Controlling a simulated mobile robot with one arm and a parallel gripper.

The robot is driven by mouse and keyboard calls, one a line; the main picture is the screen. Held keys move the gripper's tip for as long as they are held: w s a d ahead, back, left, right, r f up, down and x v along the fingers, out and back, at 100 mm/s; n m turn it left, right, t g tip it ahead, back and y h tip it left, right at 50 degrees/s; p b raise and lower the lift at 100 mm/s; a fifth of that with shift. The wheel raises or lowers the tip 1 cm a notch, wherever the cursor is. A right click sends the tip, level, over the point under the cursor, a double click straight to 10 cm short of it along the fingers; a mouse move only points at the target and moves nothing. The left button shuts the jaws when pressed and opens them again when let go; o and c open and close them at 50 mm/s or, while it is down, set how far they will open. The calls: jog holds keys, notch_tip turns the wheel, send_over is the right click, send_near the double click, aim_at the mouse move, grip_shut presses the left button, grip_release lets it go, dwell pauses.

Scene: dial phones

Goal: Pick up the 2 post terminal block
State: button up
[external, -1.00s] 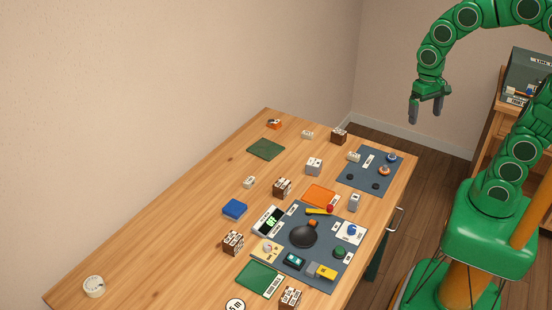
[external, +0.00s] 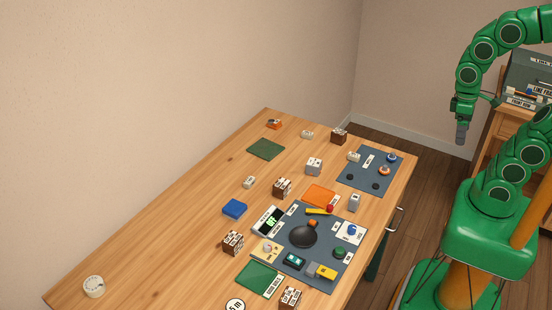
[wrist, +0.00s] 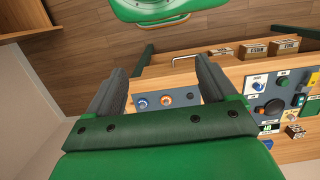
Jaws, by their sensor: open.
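Several small whitish blocks lie on the wooden table in the external view: one near the far edge (external: 307,134), one left of the middle (external: 249,182), and one on the small blue-grey mat (external: 354,157). They are too small to tell which is the 2 post terminal block. My gripper (external: 461,134) hangs in the air to the right of the table, beyond its right edge, apart from everything. In the wrist view my gripper (wrist: 160,78) is open and empty, with its two dark fingers spread. The small mat (wrist: 180,92) shows between and beyond them.
A larger mat (external: 283,262) carries switches, buttons and a black dial. Brown boxes (external: 282,187), a blue block (external: 234,209), green pads (external: 265,149) and a white dial (external: 93,286) lie around. A wooden shelf (external: 522,125) stands behind my arm. The table's left side is mostly bare.

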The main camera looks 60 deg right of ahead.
aim_at(354, 156)
jog(key=w+a+f+n, duration=0.2)
jog(key=w+a+f, duration=0.1)
jog(key=w, duration=0.3)
jog(key=w+d+f+n+h, duration=0.4)
jog(key=w+f, duration=0.1)
jog(key=w, duration=0.2)
jog(key=w+d+f+n+h, duration=0.4)
jog(key=w+f+h, duration=0.1)
jog(key=w, duration=0.2)
jog(key=w+a+f+n+t+h, duration=0.1)
jog(key=w+a+f+n+t, duration=0.1)
jog(key=w+f+n, duration=0.1)
jog(key=w+a+f+n+t+h, duration=0.1)
jog(key=w+a+f+n+t, duration=0.1)
jog(key=w+a+f+n, duration=0.1)
jog(key=w+a+f+n+t+h, duration=0.1)
jog(key=w+a+f+n+t, duration=0.2)
jog(key=w+n, duration=0.2)
jog(key=shift+w+a+f+n+h, duration=0.1)
jog(key=shift+a+f+n+h, duration=0.2)
jog(key=shift+n, duration=0.5)
jog(key=shift+w+a+f+x, duration=0.1)
jog(key=shift+f+x, duration=0.05)
jog(key=shift+x, duration=1.15)
jog(key=shift+w+a+f+x, duration=0.1)
jog(key=shift+f+x, duration=0.05)
jog(key=shift+x, duration=1.2)
jog(key=shift+w+a+f+x, duration=0.1)
jog(key=shift+f+x, duration=0.05)
jog(key=shift+x, duration=1.15)
